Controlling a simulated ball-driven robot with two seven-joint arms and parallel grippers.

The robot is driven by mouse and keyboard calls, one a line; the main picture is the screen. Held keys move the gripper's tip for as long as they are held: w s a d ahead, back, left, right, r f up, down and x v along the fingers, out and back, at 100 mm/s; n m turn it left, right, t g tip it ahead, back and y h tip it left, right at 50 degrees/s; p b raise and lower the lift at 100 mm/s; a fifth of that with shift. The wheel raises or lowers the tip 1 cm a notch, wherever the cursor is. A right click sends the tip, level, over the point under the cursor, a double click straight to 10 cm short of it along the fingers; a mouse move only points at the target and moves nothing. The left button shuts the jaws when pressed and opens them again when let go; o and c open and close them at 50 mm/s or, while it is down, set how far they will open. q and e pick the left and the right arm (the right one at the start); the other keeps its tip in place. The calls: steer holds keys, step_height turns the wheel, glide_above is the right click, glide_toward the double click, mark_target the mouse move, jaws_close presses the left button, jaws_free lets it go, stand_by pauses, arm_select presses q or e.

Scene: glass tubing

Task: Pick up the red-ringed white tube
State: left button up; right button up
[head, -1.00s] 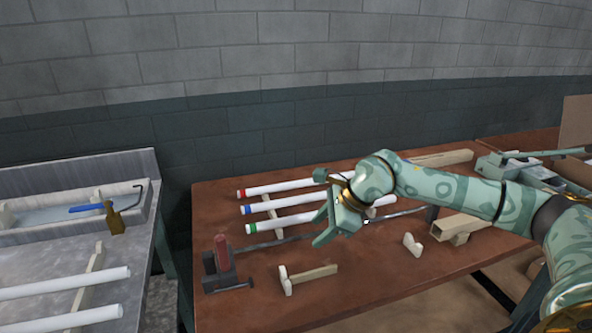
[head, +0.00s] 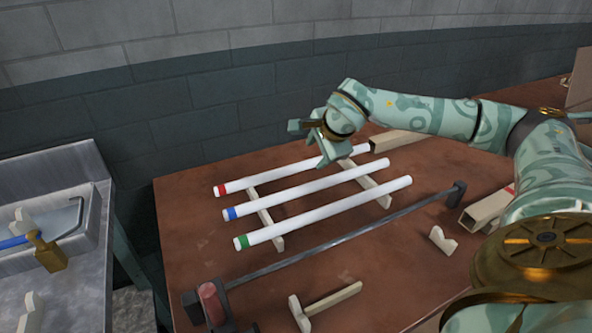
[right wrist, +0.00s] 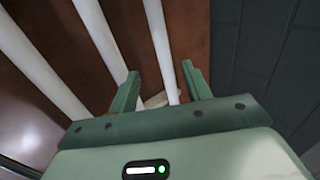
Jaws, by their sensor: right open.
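The red-ringed white tube (head: 275,175) is the farthest of three parallel white tubes, its red ring at its left end. It lies across two pale wooden supports. My right gripper (head: 309,146) is open and empty, above the right-hand half of that tube. In the right wrist view a white tube (right wrist: 158,40) runs between the open fingers of the gripper (right wrist: 162,72); no ring shows there, and I cannot tell if they touch it. The blue-ringed tube (head: 290,191) and green-ringed tube (head: 325,213) lie nearer. My left gripper is not in view.
The brown table (head: 190,245) is clear left of the tubes. A long metal bar (head: 335,240) with a red-handled clamp (head: 212,302) lies in front. A wooden block (head: 397,140) sits by the red-ringed tube's right end. A grey bench (head: 75,285) stands left.

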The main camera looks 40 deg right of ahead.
mark_target(306, 164)
steer(key=x, duration=0.3)
steer(key=shift+w+f+b, duration=0.1)
steer(key=shift+f+b, duration=0.05)
steer(key=shift+b, duration=0.2)
steer(key=b+x, duration=0.2)
steer(key=x, duration=0.3)
steer(key=shift+w, duration=0.25)
steer(key=shift+s, duration=0.1)
jaws_close()
